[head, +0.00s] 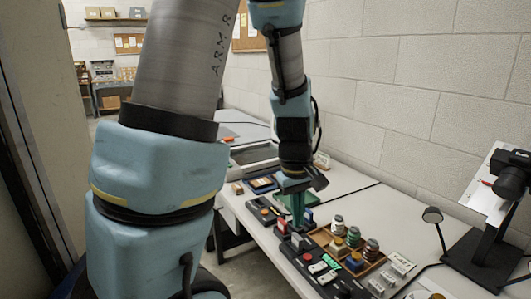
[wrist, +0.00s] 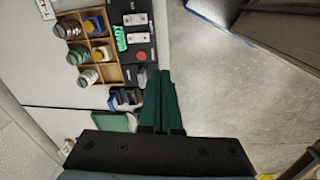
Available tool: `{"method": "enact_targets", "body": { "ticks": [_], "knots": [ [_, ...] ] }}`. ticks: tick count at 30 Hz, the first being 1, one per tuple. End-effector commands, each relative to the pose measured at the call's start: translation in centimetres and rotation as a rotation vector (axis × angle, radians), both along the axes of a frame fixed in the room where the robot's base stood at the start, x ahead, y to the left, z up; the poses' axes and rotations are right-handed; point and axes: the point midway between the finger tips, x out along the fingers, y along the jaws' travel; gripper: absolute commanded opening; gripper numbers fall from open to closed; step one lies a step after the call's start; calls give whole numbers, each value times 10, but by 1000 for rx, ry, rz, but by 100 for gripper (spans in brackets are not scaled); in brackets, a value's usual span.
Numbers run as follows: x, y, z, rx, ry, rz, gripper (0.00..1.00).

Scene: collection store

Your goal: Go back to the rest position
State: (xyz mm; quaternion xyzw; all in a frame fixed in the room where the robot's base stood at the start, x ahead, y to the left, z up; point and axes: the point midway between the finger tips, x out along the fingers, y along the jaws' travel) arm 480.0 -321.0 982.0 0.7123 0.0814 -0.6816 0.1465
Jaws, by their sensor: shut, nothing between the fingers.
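My gripper (head: 298,208) shows in the head view above the near part of the white table (head: 350,192), over a row of small items. In the wrist view its green fingers (wrist: 158,100) are together with nothing between them. The fingertips point toward the table's edge beside a black strip with small blocks. Whether the tips touch anything below cannot be told. My arm fills much of the left of the head view.
A wooden divided tray (head: 345,262) holds several jars and blocks; it also shows in the wrist view (wrist: 104,74). A grey tray (head: 255,153) lies farther back. A dark stand (head: 487,250) and small lamp (head: 433,216) stand right.

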Motion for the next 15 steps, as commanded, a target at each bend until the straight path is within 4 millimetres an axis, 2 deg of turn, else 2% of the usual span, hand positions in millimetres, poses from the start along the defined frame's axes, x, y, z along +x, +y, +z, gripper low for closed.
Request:
{"method": "enact_targets", "body": {
  "ticks": [1, 3, 9, 12, 15],
  "knots": [
    [2, 22, 5, 1, -11, -27, 0],
    [2, 48, 9, 11, -27, -92, 0],
    [-6, 114, 19, 54, -75, -271, 0],
    [-13, 136, 22, 79, -88, -341, 0],
    [-17, 150, 24, 96, -97, -386, 0]
  ]
}}
